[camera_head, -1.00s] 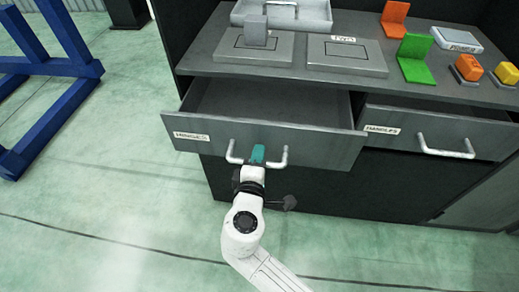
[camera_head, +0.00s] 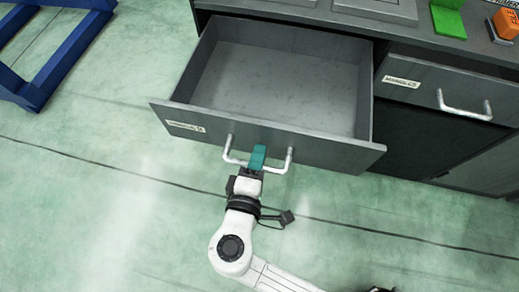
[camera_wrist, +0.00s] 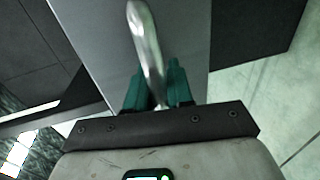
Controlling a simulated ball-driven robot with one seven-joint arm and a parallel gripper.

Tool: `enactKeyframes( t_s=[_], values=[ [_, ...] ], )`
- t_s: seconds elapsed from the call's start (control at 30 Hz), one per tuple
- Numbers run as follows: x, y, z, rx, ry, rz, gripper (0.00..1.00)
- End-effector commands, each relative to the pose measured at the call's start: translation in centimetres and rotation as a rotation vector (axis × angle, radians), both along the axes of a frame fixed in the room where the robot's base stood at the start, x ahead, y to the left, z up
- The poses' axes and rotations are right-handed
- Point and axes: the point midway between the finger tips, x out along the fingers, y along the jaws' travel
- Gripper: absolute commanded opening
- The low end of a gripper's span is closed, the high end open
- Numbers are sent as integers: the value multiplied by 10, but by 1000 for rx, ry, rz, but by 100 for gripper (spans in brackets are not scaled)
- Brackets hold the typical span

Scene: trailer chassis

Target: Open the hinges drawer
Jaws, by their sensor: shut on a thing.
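The hinges drawer (camera_head: 315,146) is pulled well out of the cabinet at the left, and its grey inside looks empty. Its label (camera_head: 186,126) is on the left of the front. A pale bar handle (camera_head: 287,160) is on the middle of the front. My gripper (camera_head: 257,157), with teal fingers, is shut on this handle. In the wrist view the handle (camera_wrist: 143,32) runs between the two teal fingers of my gripper (camera_wrist: 158,88). Part of the handle's bar is hidden behind the fingers in the head view.
The handles drawer (camera_head: 440,88) to the right is shut, with its own bar handle. A green block (camera_head: 449,19) and an orange block (camera_head: 507,22) are on the worktop. A blue frame (camera_head: 45,80) stands at the left. The green floor before the drawer is clear.

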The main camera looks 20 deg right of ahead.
Motion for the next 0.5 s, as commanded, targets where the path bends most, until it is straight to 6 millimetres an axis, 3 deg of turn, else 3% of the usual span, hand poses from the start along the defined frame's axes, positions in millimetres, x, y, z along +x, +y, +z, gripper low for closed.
enactKeyframes(
  t_s=[0.17, 0.2, 0.4, 0.5],
  values=[
    [0, 0, -1, 0, 3, 1, 0],
    [0, 0, -1, 0, 3, 1, 22],
    [0, 0, -1, 1, 2, 1, 42],
    [0, 0, -1, 0, 1, 1, 42]
  ],
)
